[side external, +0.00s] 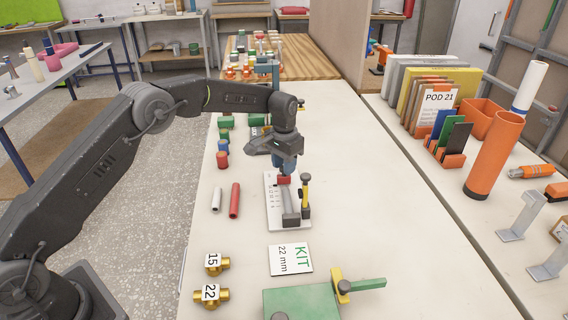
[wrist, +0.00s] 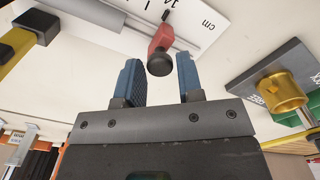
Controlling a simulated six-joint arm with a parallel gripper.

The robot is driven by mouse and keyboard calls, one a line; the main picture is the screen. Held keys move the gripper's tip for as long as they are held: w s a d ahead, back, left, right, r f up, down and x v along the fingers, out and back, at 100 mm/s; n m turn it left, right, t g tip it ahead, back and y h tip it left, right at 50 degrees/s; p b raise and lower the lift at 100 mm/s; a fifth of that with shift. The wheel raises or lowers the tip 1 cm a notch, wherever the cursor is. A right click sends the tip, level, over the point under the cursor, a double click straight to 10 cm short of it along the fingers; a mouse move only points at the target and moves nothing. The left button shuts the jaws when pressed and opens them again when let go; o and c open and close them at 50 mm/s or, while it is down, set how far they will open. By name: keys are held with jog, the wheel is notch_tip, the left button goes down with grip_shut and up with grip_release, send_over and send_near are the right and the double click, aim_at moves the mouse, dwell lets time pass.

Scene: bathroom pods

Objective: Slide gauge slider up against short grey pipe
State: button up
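The gauge is a white board (side external: 274,217) with printed marks lying on the bench. Its red gauge slider (side external: 284,180) has a dark round knob, clear in the wrist view (wrist: 161,42). A grey bar-like piece (side external: 290,206), perhaps the short grey pipe, lies along the board on the near side of the slider; I cannot tell if they touch. A light grey short pipe (side external: 216,200) also lies on the bench left of the gauge. My gripper (side external: 285,167) is open above the slider. Its blue fingers (wrist: 158,66) are apart, with the knob just beyond and between their tips.
A red pipe (side external: 235,200) lies to the left. A kit card (side external: 291,260), brass fittings (side external: 211,294) and a green block (side external: 300,303) are nearer. Bench right of the gauge is clear.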

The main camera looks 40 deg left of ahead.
grip_shut()
jog(key=shift+s+d, duration=1.45)
jog(key=shift+d, duration=0.05)
jog(key=shift+o, duration=1.9)
grip_release()
jog(key=shift+r, duration=0.15)
notch_tip(320, 180, up, 14)
jog(key=shift+f, duration=0.2)
